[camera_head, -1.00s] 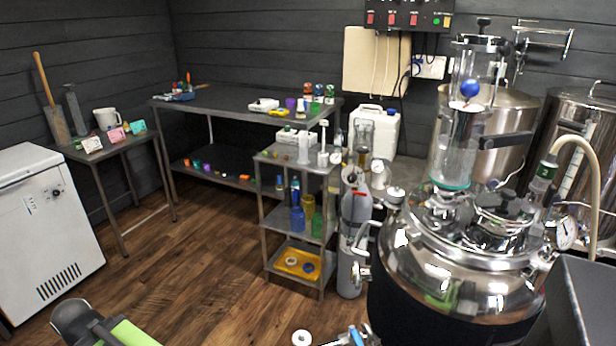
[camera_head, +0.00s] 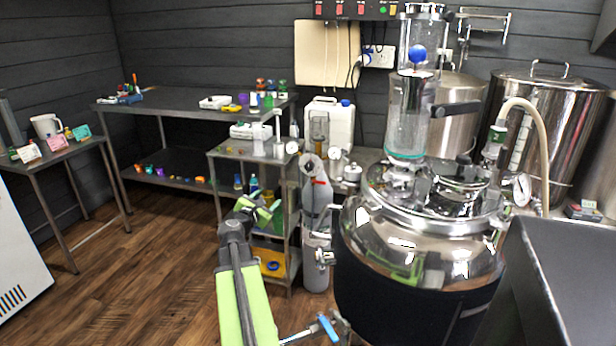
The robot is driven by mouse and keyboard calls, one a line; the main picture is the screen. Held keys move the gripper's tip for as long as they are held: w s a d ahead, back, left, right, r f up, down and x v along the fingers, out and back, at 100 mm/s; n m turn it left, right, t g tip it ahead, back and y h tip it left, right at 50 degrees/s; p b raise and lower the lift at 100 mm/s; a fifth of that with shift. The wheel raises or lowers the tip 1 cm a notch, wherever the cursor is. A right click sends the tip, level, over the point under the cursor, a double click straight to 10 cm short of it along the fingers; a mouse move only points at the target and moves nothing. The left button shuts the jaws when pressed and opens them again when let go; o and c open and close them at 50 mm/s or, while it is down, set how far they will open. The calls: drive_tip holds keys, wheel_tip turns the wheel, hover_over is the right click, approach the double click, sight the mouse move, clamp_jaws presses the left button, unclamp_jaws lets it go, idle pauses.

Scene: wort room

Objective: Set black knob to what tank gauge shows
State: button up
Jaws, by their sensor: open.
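The shiny steel tank (camera_head: 420,230) with a dark jacket stands at centre right. A round white-faced gauge (camera_head: 522,190) sits on the right of its lid; its reading is too small to make out. A small black knob-like part (camera_head: 464,160) tops a lid fitting, but I cannot tell whether it is the task's black knob. My gripper (camera_head: 262,210) is raised left of the tank, in front of the small shelf. It is open and touches neither the tank nor the gauge; I see nothing held in it.
A small shelf unit (camera_head: 213,185) stands behind my gripper, with a grey gas cylinder (camera_head: 316,235) beside it. A dark table (camera_head: 185,101) lines the back wall. The white cabinet (camera_head: 18,250) is cut off at left. The wooden floor (camera_head: 140,265) at left is clear.

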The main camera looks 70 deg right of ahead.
sight(309, 167)
drive_tip(key=s+d+r+n+h, duration=0.2)
drive_tip(key=s+d+n, duration=0.3)
drive_tip(key=s+d, duration=0.15)
drive_tip(key=d, duration=1.6)
drive_tip(key=shift+w+d+r, duration=0.1)
drive_tip(key=shift+w+d, duration=0.05)
drive_tip(key=shift+d, duration=0.25)
clamp_jaws()
drive_tip(key=shift+d, duration=0.2)
drive_tip(key=shift+a+m, duration=0.25)
drive_tip(key=shift+m, duration=0.05)
